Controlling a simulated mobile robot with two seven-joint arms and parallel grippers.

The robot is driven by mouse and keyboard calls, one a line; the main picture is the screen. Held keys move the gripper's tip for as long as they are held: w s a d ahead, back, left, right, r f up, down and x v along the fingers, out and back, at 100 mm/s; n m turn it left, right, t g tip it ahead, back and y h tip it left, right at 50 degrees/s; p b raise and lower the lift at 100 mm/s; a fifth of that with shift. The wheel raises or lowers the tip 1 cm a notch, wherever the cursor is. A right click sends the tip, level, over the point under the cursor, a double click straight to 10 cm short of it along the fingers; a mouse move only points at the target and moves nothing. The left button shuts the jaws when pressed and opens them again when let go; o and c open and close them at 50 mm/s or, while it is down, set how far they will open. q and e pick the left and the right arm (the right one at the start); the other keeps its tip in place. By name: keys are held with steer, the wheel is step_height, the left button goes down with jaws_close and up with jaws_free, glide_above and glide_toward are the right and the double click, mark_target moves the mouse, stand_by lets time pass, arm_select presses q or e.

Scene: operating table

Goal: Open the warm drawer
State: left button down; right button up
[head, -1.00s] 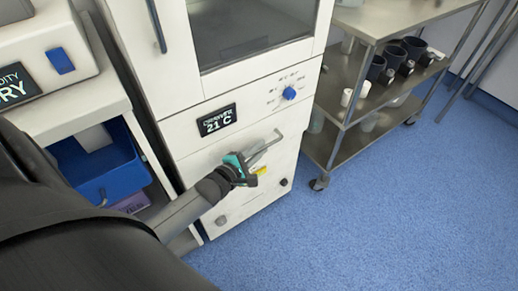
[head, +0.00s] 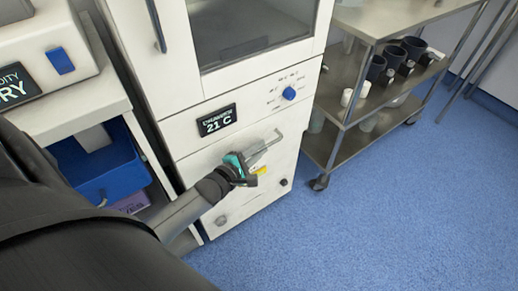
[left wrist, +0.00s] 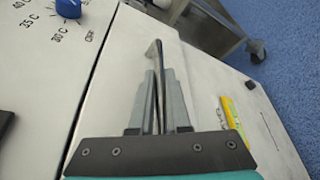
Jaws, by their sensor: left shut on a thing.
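The warm drawer (head: 228,208) is the lower white front of the cabinet, below a display reading 21 C (head: 216,121). Its front looks flush with the cabinet. Its grey bar handle (head: 274,138) shows at the drawer's upper part, and also in the left wrist view (left wrist: 154,50). My left gripper (head: 256,156) is at the handle. In the left wrist view my left gripper's fingers (left wrist: 157,98) are closed on both sides of the handle bar. Part of the handle is hidden by the gripper. My right gripper is not in view.
A blue dial (head: 289,93) sits on the panel above the drawer. A steel cart (head: 345,105) with dark cups stands at the right. A blue bin (head: 100,172) is in the shelf at the left. The blue floor (head: 380,220) before the drawer is clear.

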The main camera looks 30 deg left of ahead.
arm_select(q)
steer(key=shift+s+d, duration=0.1)
steer(key=shift+d, duration=0.1)
steer(key=s+d+p, duration=0.3)
steer(key=s+d, duration=0.1)
steer(key=d, duration=0.6)
steer(key=s+d+p, duration=0.2)
steer(key=s+d, duration=0.2)
steer(key=d, duration=0.6)
steer(key=shift+s+p, duration=0.2)
steer(key=shift+p, duration=0.2)
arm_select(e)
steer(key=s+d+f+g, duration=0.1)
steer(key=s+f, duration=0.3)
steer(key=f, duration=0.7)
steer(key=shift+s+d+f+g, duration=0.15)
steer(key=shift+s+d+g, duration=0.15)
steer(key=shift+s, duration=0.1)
arm_select(q)
steer(key=shift+f, duration=0.1)
steer(key=c, duration=0.9)
jaws_free()
